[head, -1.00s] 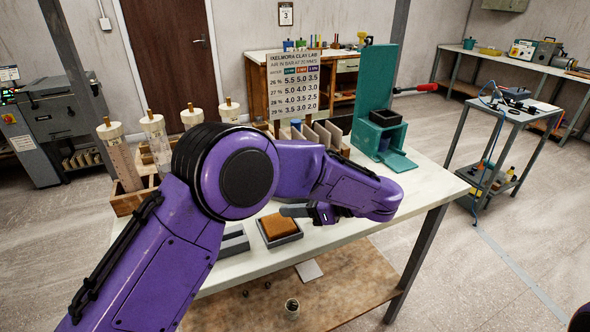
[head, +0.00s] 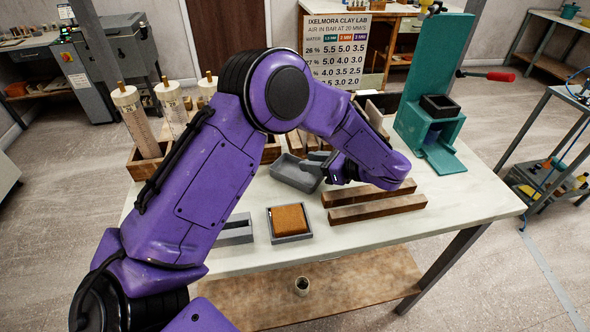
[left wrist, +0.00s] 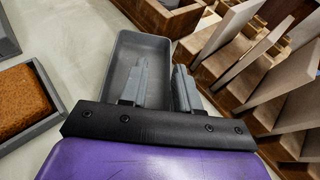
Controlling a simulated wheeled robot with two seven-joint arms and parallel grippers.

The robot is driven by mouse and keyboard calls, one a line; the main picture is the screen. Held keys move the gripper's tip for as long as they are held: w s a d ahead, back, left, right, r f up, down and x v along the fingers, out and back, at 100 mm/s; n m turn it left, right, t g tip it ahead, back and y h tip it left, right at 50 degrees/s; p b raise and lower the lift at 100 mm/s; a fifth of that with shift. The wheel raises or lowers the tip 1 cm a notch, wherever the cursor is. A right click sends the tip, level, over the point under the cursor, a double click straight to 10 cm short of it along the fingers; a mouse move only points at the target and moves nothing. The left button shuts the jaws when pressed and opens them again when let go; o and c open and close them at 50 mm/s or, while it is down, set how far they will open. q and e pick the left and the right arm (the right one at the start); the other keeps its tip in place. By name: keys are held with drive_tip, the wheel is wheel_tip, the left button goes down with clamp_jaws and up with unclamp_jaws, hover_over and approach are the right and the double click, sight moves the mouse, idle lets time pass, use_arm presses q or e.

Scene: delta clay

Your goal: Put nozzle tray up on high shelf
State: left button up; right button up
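An empty-looking grey tray (head: 292,176) sits on the pale table, beside my left gripper (head: 330,165). In the left wrist view the tray (left wrist: 125,60) lies under the fingers of my left gripper (left wrist: 162,70). The fingers are apart: one is over the inside of the tray, the other by its right wall, with that wall between them. I cannot tell whether they touch it. Another grey tray (head: 236,238) is on the table to the left, partly hidden by my arm. My right gripper is out of view. No high shelf can be made out.
A tray with a brown sponge (head: 289,219) is in front. Two wooden bars (head: 375,208) lie to the right, with a teal press (head: 432,120) behind. Wooden racks and a sign (head: 335,48) stand at the back. The table's front right is clear.

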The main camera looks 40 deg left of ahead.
sight(293, 161)
use_arm(q)
drive_tip(key=w+a+f, duration=0.1)
drive_tip(key=a+f, duration=0.1)
drive_tip(key=shift+w+f, duration=0.35)
drive_tip(key=shift+w, duration=0.05)
drive_tip(key=shift+s+a, duration=0.1)
drive_tip(key=shift+a, duration=0.1)
drive_tip(key=shift+s+r, duration=0.2)
drive_tip(key=c, duration=0.4)
drive_tip(key=shift+s+d+r, duration=0.1)
drive_tip(key=shift+d, duration=0.1)
clamp_jaws()
drive_tip(key=shift+w, duration=0.2)
